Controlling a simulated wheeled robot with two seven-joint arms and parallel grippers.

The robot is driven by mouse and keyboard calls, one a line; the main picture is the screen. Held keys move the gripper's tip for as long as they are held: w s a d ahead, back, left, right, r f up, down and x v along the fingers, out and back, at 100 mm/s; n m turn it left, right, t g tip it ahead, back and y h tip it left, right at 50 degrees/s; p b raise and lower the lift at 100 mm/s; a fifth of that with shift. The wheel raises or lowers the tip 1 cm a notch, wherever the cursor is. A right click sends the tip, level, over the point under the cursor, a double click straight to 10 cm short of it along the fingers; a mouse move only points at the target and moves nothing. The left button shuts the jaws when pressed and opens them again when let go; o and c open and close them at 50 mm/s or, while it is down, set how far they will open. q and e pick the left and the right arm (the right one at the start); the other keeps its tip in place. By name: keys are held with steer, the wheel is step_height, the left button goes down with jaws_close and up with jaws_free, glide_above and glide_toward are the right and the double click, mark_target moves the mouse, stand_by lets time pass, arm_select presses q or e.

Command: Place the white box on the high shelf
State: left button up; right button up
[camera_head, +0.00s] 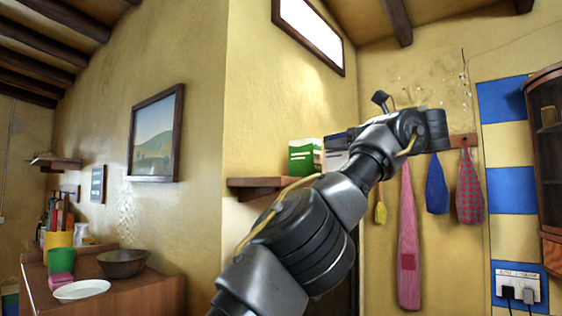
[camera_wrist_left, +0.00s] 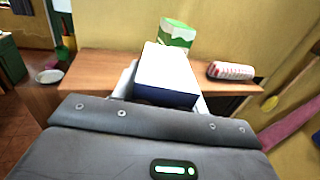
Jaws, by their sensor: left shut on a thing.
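The white box (camera_wrist_left: 167,68) with a dark blue lower side sits between the fingers of my left gripper (camera_wrist_left: 163,92) in the left wrist view. The gripper is shut on it. The box shows over the wooden shelf (camera_wrist_left: 100,70); I cannot tell whether it touches the board. In the head view the box (camera_head: 336,155) is partly visible behind my arm, beside a green carton. The high shelf (camera_head: 252,183) juts from the yellow wall there, and my arm hides its right part. My right gripper is not in view.
The green and white carton (camera_wrist_left: 177,32) stands on the shelf just behind the box. A red and white package (camera_wrist_left: 230,70) lies on the shelf to the right. The shelf's left part is bare. Cloth items hang from a rack (camera_head: 463,141) at right.

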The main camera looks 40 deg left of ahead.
arm_select(q)
steer(key=s+a+r+n+g+p, duration=0.3)
steer(key=s+r+g+p, duration=0.1)
steer(key=s+r, duration=0.85)
steer(key=w+a+f+b, duration=0.2)
steer(key=w+a+f, duration=0.5)
steer(key=a, duration=0.4)
steer(key=shift+a+f+g+y+b, duration=0.2)
steer(key=shift+g+y+b, duration=0.1)
steer(key=shift+g+b, duration=0.1)
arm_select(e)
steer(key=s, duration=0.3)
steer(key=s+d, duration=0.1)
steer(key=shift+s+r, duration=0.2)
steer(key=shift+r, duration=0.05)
arm_select(q)
steer(key=shift+w+a+f+b, duration=0.1)
steer(key=shift+a+f+b, duration=0.15)
steer(key=shift+f, duration=0.4)
steer(key=shift+w+a+f+b, duration=0.1)
steer(key=shift+f+b, duration=0.15)
steer(key=shift+f, duration=0.35)
steer(key=shift+w+a+f, duration=0.1)
steer(key=shift+w+f, duration=0.05)
steer(key=shift+f, duration=0.65)
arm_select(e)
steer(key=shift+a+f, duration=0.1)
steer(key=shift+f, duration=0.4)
arm_select(q)
steer(key=shift+r, duration=0.1)
